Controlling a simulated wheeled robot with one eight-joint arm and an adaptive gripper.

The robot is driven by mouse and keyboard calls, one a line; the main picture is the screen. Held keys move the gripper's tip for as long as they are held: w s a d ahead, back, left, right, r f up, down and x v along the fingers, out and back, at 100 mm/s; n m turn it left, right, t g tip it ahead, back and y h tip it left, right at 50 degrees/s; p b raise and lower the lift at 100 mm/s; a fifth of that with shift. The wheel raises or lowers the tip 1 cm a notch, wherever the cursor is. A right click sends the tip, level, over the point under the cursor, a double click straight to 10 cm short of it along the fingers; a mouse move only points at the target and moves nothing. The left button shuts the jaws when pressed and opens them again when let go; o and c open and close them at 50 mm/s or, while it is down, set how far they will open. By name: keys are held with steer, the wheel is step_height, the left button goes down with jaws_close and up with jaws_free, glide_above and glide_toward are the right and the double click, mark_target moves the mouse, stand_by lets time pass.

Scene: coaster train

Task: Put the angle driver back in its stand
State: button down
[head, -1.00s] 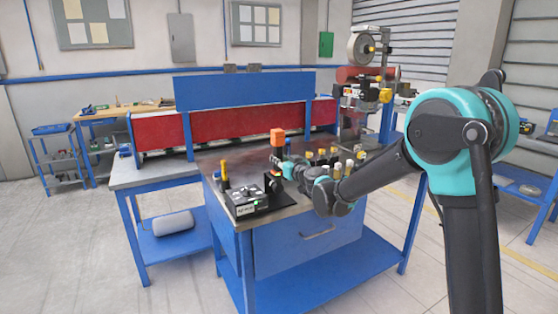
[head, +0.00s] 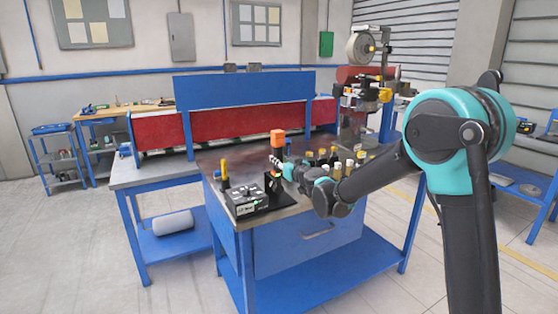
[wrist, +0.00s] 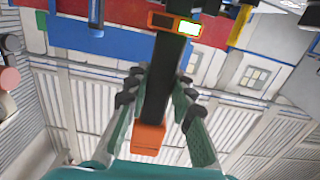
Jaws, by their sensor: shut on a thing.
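The angle driver (head: 277,138) is upright above the workbench in the head view, its orange end on top. In the wrist view the angle driver (wrist: 158,95) is a long black body with an orange end and a lit green-white display. My gripper (head: 277,160) is shut around the black body, with fingers on both sides in the wrist view. A black upright holder (head: 272,184), which looks like the stand, is on the bench just below my gripper. Whether the tool's lower end touches it is hidden.
A black control box (head: 245,199) and a yellow-topped post (head: 224,171) are left of the holder. Several bottles (head: 336,170) stand close on the right. A blue panel (head: 245,98) rises behind. The bench's front-left corner has little free room.

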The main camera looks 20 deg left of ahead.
steer(key=shift+f, duration=0.45)
stand_by(0.4)
steer(key=c, duration=1.2)
jaws_free()
steer(key=v, duration=1.2)
steer(key=s+d+f+m+g+h, duration=0.2)
steer(key=s+d+f, duration=0.5)
steer(key=d, duration=0.8)
steer(key=s+d+f+m+g+h, duration=0.2)
steer(key=s+d+f+m+h, duration=0.2)
steer(key=d, duration=1.2)
steer(key=s+d+f+m+g+h, duration=0.3)
steer(key=s+d+f+h, duration=0.4)
steer(key=s+d+f, duration=0.5)
steer(key=shift+s+d+m, duration=0.25)
steer(key=shift+d, duration=0.65)
steer(key=shift+s+d+m, duration=0.25)
steer(key=shift+d, duration=0.65)
